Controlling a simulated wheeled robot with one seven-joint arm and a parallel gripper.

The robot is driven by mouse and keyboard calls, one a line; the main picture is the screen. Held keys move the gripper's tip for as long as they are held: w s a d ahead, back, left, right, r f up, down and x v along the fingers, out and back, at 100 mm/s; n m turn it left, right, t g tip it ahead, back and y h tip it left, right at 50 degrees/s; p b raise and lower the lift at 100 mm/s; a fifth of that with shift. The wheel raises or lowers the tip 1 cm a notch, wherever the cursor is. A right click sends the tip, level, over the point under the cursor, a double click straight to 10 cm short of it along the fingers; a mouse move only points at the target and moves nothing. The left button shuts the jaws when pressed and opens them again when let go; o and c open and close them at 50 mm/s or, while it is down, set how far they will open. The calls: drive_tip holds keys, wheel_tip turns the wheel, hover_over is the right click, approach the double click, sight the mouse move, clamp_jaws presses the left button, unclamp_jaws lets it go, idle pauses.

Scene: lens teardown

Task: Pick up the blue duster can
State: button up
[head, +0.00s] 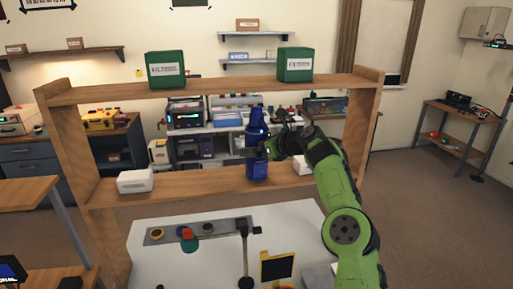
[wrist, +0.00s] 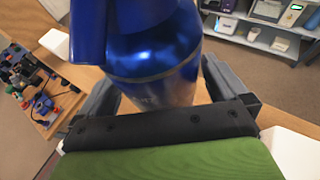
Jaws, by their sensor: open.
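The blue duster can (head: 257,165) stands upright on the middle board of the wooden shelf (head: 212,183) in the head view. In the wrist view the shiny blue can (wrist: 155,62) fills the upper middle, with its top end out of frame. My gripper (head: 262,148) is at the can's upper part in the head view, partly hidden by my arm. In the wrist view my gripper (wrist: 158,85) is open, with one dark finger on each side of the can. Whether either finger touches it, I cannot tell.
A white box (head: 135,181) sits on the same board at left, and another white box (head: 302,164) is right of the can, partly behind my arm. Two green boxes (head: 166,70) (head: 295,65) stand on the top board. A white worktable (head: 190,262) is in front.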

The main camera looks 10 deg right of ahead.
drive_tip(key=shift+w+a+f, duration=0.1)
drive_tip(key=shift+w+a, duration=0.05)
drive_tip(key=shift+w, duration=0.25)
drive_tip(key=shift+s, duration=0.2)
drive_tip(key=shift+c, duration=0.8)
drive_tip(key=c, duration=1.2)
